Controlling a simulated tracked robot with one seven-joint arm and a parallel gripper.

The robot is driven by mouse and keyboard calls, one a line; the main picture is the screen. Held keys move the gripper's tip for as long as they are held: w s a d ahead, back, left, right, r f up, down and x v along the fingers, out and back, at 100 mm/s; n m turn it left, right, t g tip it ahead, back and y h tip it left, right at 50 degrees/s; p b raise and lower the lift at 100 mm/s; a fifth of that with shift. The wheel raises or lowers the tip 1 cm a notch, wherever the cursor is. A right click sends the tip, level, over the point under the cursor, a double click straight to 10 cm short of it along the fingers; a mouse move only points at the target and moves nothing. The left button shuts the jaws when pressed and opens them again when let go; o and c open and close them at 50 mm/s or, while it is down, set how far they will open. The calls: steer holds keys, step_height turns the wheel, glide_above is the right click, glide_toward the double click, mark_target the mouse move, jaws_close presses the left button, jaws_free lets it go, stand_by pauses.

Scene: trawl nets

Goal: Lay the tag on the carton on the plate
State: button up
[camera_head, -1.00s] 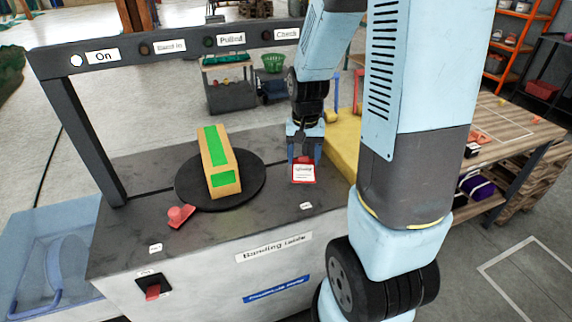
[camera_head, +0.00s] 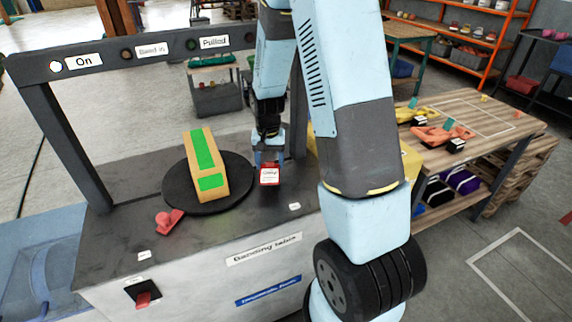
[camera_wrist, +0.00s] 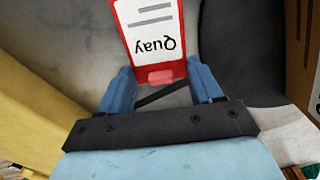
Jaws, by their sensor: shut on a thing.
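The tag is a red-edged white card (camera_head: 270,175) that reads "Quay" in the wrist view (camera_wrist: 152,28). My gripper (camera_head: 269,160) is shut on the tag's red end tab, its blue fingers on either side; the wrist view shows this too (camera_wrist: 160,80). The tag is right of the plate and seems held above the bench top; the exact gap is unclear. The carton (camera_head: 196,165), tan with green patches on its top and end, lies on the round black plate (camera_head: 236,190). Nothing lies on the carton's top.
The plate sits on a grey bench (camera_head: 110,250) under a dark frame (camera_head: 65,140) with the "On" lamp lit. A red knob-like piece (camera_head: 168,220) is at the plate's front left. A wooden table (camera_head: 480,125) with several items stands at right.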

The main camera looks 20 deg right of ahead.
mark_target(270, 162)
step_height(270, 162, down, 3)
steer(key=shift+w+f, duration=0.15)
steer(key=shift+f, duration=0.05)
steer(key=o, duration=0.7)
steer(key=shift+r, duration=0.1)
